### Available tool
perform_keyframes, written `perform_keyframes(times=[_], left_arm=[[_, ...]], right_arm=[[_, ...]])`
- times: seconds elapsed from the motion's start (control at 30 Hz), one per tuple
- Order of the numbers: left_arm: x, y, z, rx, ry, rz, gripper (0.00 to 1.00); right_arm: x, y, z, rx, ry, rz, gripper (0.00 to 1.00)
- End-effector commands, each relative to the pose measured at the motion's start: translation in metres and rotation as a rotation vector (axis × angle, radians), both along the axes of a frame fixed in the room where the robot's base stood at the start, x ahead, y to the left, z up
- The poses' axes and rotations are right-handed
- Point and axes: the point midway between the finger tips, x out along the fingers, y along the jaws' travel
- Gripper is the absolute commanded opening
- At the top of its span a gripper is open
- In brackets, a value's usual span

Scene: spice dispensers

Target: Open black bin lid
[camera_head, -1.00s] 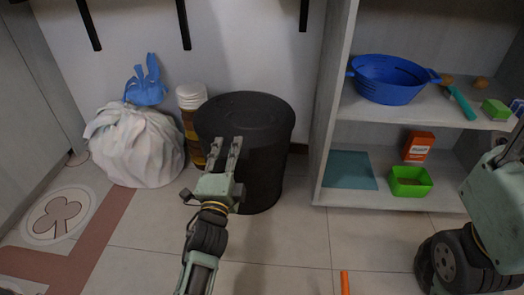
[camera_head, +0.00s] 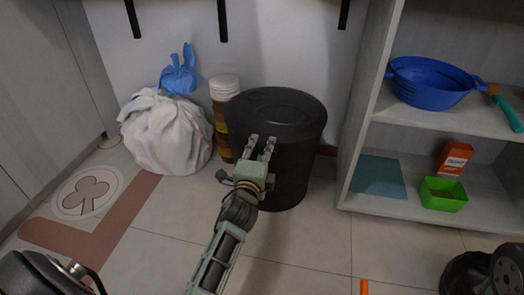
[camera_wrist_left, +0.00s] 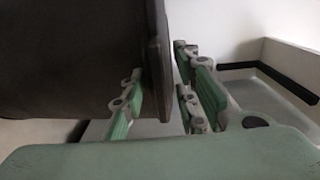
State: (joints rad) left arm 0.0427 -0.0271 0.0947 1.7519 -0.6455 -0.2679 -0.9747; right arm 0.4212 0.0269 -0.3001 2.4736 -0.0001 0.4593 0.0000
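The black bin (camera_head: 290,175) stands upright on the floor against the wall, with its round black lid (camera_head: 277,105) on top and closed. My left gripper (camera_head: 262,140) is at the bin's front, its fingertips pointing up near the lid's front edge. In the left wrist view the dark bin (camera_wrist_left: 70,60) fills the upper left. The lid's rim (camera_wrist_left: 158,65) runs between the two finger sets of the left gripper (camera_wrist_left: 162,90), which stand apart. I cannot tell whether either finger touches the rim. My right gripper is not in view.
A white bag with a blue knot (camera_head: 165,135) and a striped canister (camera_head: 222,115) stand left of the bin. A shelf unit (camera_head: 355,140) with a blue colander (camera_head: 430,85) and a green box (camera_head: 443,196) stands to the right. The floor in front is mostly clear.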

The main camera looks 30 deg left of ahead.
Motion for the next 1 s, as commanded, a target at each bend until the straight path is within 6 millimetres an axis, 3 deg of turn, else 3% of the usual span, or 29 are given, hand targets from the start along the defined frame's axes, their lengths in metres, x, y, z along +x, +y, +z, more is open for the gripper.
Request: perform_keyframes(times=[0.13,0.47,1.0], left_arm=[[-0.0001,-0.0002,0.0001,0.0,0.0,0.0,0.28],[-0.0003,-0.0003,0.0,-0.001,0.0,0.0,0.0],[-0.0005,-0.0005,0.0003,-0.001,0.002,0.0,0.0]], right_arm=[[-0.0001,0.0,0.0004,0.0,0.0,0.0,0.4],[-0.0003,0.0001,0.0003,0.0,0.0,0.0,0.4],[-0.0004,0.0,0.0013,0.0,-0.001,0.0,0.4]])
